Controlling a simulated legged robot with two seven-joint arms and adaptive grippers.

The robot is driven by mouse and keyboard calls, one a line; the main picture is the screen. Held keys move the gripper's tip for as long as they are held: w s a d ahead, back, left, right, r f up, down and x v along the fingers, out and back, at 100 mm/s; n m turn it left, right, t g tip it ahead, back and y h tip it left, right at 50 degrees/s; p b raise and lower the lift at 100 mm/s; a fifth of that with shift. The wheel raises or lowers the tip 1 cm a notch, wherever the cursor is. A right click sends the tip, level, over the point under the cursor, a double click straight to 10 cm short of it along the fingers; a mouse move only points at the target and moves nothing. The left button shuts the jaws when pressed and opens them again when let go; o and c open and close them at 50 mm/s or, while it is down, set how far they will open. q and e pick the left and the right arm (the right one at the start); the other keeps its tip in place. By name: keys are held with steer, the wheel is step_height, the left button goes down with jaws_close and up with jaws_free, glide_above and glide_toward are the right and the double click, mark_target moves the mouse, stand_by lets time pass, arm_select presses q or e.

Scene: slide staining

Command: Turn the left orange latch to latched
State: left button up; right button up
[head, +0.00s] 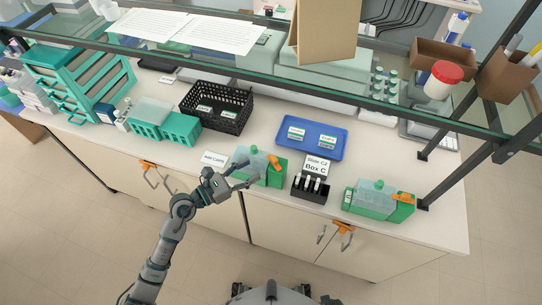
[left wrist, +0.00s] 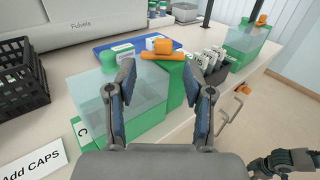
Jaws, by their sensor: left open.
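The left green box (head: 262,168) has a clear lid, and an orange latch (head: 274,163) lies at its right top. In the left wrist view this latch (left wrist: 163,56) shows as an orange bar with a raised knob, lying crosswise on the green end of the box. My left gripper (head: 252,173) is open and empty at the front left of this box. In the left wrist view its two fingers (left wrist: 160,78) are spread, with the latch beyond and between the tips, apart from them. A dark gripper, seemingly my right one (left wrist: 285,162), shows partly at the lower right; its jaws are unclear.
A second green box (head: 378,203) with an orange latch (head: 402,197) stands to the right. Between them is a black slide holder (head: 310,190) with its Box C sign. A blue tray (head: 313,151) and black basket (head: 216,124) lie behind. A glass shelf with a dark rail crosses above.

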mark_target(272, 160)
arm_select(q)
steer(key=x, duration=0.8)
steer(key=shift+s+d+r+p, duration=0.1)
steer(key=shift+s+d+p, duration=0.2)
steer(key=shift+d, duration=0.1)
steer(key=shift+w+d, duration=0.25)
steer(key=shift+w, duration=0.2)
steer(key=shift+a, duration=0.4)
steer(key=shift+c, duration=0.5)
steer(key=shift+d, duration=0.35)
steer(key=c, duration=0.8)
jaws_close()
arm_select(e)
steer(key=shift+s+d+f, duration=0.3)
steer(key=shift+s+f, duration=0.05)
steer(key=shift+s, duration=0.25)
steer(key=shift+s+d+f, duration=0.3)
steer(key=shift+s, duration=0.25)
